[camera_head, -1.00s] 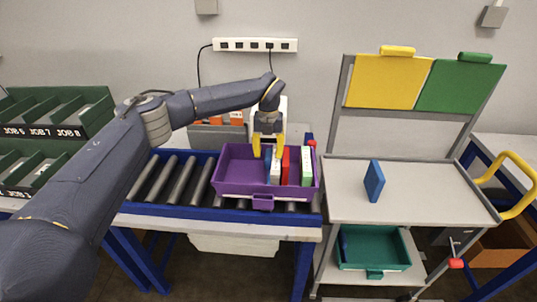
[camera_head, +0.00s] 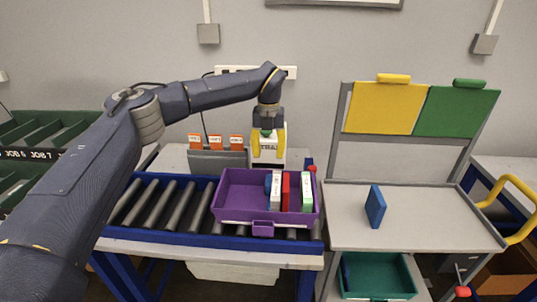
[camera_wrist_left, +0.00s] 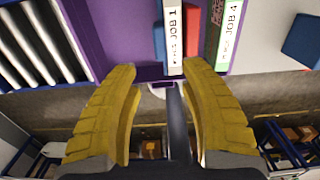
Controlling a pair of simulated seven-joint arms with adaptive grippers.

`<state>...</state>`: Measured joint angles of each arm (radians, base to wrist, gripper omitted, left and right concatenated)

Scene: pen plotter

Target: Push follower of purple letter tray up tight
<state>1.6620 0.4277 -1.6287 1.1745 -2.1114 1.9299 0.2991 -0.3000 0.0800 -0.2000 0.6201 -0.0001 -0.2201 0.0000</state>
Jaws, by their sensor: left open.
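The purple letter tray (camera_head: 237,203) sits on the roller conveyor. A row of upright folders stands in its right half: a white one (camera_head: 276,190), a red one (camera_head: 286,190) and a white-and-green one (camera_head: 307,192). A blue piece (camera_head: 267,184) stands against the row's left side; I cannot tell for sure that it is the follower. The tray's left part is empty. My left gripper (camera_head: 268,150) is open and empty, above the tray's back edge. The wrist view shows its yellow fingers (camera_wrist_left: 160,82) apart, with the tray (camera_wrist_left: 112,30) and white folder (camera_wrist_left: 173,35) beyond. My right gripper is out of view.
A blue block (camera_head: 375,206) stands on the grey cart top (camera_head: 345,208) to the right. A teal tray (camera_head: 380,293) is on the shelf below. Orange-tabbed holders (camera_head: 218,160) stand behind the conveyor rollers (camera_head: 150,203). Green bins (camera_head: 40,135) are at the left.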

